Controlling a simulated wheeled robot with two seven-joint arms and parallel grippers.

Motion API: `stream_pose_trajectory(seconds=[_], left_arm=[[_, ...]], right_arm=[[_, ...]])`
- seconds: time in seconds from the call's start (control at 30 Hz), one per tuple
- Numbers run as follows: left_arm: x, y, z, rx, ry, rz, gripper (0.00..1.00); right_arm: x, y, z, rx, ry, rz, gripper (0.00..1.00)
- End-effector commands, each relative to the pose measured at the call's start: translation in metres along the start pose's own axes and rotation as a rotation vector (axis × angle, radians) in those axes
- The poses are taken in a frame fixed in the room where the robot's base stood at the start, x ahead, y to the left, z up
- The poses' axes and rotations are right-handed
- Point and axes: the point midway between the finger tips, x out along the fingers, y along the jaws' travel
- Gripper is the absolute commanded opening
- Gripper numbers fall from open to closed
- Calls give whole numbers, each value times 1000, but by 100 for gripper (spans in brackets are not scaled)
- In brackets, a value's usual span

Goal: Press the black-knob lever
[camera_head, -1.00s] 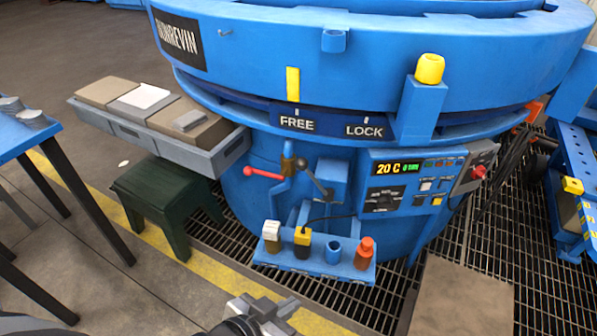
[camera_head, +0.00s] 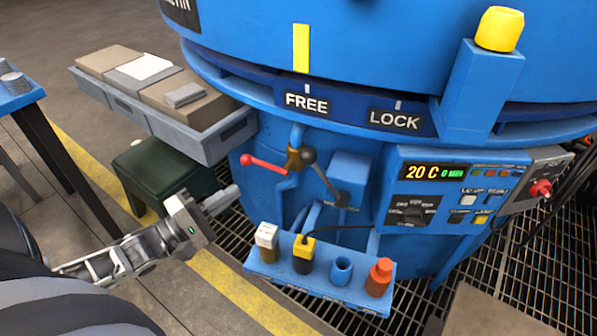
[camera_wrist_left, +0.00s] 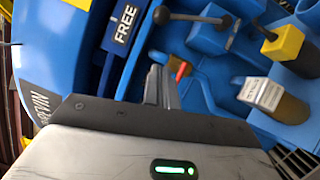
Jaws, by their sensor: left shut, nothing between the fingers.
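The black-knob lever (camera_head: 309,157) is on the front of the blue furnace, below the FREE label, its dark rod slanting down right to a blue bracket. In the left wrist view its black knob (camera_wrist_left: 161,15) is at the top, beyond and to one side of my fingertips. My left gripper (camera_head: 225,197) is shut and empty, left of and below the lever, apart from it. Its fingers (camera_wrist_left: 160,86) point toward the furnace in the wrist view. A red-handled lever (camera_head: 266,163) sits just left of the black knob. My right gripper is not in view.
A blue shelf (camera_head: 262,270) with several bottles and holders juts out below the levers. A control panel (camera_head: 430,200) is to the right. A grey tray (camera_head: 190,137) of blocks and a green stool (camera_head: 165,172) stand behind the left gripper.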

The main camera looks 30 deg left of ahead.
Motion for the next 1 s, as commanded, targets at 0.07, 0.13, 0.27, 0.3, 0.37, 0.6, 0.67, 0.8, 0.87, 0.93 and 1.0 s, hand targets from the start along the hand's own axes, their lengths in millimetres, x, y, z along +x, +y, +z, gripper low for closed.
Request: stream_pose_trajectory(seconds=[0.07, 0.13, 0.27, 0.3, 0.37, 0.6, 0.67, 0.8, 0.87, 0.93, 1.0], left_arm=[[-2, -5, -6, -40, -14, 15, 0], [-2, -2, -7, -59, -20, 23, 0], [-2, 0, -6, -65, -21, 25, 0], [-2, 0, -6, -65, -21, 25, 0], [-2, 0, -6, -64, -21, 25, 0], [10, 0, -6, -64, -21, 27, 0], [18, 0, -6, -64, -22, 29, 0], [47, 1, -5, -63, -22, 32, 0], [60, 1, -5, -62, -22, 32, 0], [75, 2, -5, -62, -23, 32, 0], [90, 2, -4, -62, -22, 30, 0]], right_arm=[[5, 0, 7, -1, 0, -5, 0], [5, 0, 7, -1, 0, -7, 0], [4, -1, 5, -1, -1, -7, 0], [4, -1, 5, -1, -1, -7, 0], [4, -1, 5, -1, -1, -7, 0], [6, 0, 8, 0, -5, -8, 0], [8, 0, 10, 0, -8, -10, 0], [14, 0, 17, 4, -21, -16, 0], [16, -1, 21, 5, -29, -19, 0], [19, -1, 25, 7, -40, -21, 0], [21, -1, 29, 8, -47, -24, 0]])
